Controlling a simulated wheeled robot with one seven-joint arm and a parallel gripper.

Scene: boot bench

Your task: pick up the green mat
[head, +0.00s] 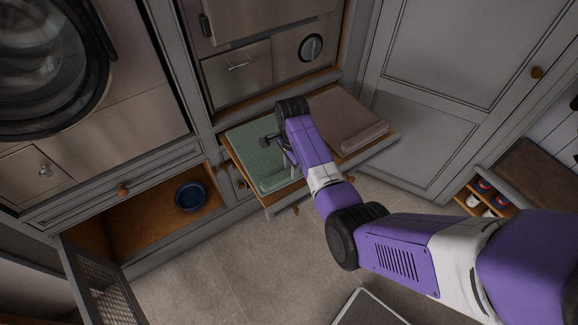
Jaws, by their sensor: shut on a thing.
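The green mat (246,149) lies in the left half of a pulled-out shelf or drawer below the stainless appliance. It is flat with a rolled-looking front edge. My gripper (290,163) is over the right part of the mat, shut on it, with the arm reaching in from the lower right. The arm's wrist hides part of the mat's right side and the exact place where the fingers meet it. I cannot tell whether any of the mat is lifted.
A brownish-pink mat (344,119) lies close on the right in the same pull-out (384,140). A blue bowl (190,196) sits in the open lower cabinet on the left, whose mesh door (102,285) stands open. Shoes (480,187) sit in a cubby at right.

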